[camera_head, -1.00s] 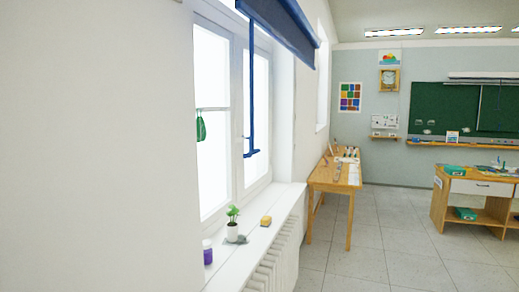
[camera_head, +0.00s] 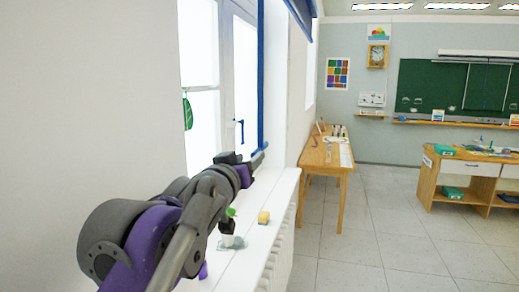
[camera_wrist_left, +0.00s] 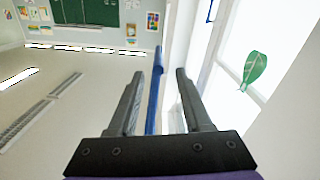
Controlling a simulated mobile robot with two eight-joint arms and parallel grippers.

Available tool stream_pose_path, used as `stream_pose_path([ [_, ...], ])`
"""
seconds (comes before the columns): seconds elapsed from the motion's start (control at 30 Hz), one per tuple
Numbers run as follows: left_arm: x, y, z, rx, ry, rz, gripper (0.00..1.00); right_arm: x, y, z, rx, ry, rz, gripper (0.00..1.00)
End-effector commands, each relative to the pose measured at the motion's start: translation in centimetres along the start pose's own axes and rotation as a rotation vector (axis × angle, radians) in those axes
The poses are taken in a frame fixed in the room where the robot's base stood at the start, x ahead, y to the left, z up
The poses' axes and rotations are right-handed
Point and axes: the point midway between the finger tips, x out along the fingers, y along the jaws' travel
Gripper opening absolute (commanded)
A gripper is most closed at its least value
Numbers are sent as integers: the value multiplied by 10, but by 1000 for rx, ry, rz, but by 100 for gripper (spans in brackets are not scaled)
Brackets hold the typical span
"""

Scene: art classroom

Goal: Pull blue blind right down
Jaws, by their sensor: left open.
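The blue blind (camera_head: 301,12) is rolled up at the top of the window, partly cut off by the frame edge. Its long blue pull rod (camera_head: 261,75) hangs down in front of the window. My left gripper (camera_head: 260,157) is at the rod's lower part. In the left wrist view, the open left gripper (camera_wrist_left: 159,72) has the blue rod (camera_wrist_left: 153,100) between its two fingers, with gaps on both sides. The rod's lower end is hidden in the head view. My right gripper is not in view.
Below my left arm is a white windowsill (camera_head: 250,245) with a small potted plant (camera_head: 231,228) and a yellow block (camera_head: 263,217). A wooden table (camera_head: 318,155) stands beyond the sill.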

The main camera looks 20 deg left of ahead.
Motion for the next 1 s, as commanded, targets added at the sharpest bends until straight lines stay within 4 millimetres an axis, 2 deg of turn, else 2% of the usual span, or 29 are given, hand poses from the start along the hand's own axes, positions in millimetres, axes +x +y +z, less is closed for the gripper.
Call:
stream_pose_path([
  [0.3,61,0,-2,0,1,-1,50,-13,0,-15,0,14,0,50],
  [0.5,85,0,-1,1,0,-1,50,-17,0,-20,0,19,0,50],
  [0.63,92,0,0,1,-1,-2,50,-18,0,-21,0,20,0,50],
  [0.9,93,0,2,1,-2,-2,50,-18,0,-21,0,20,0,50],
  [1.0,93,0,1,1,-2,-2,32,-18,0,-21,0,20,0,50],
])
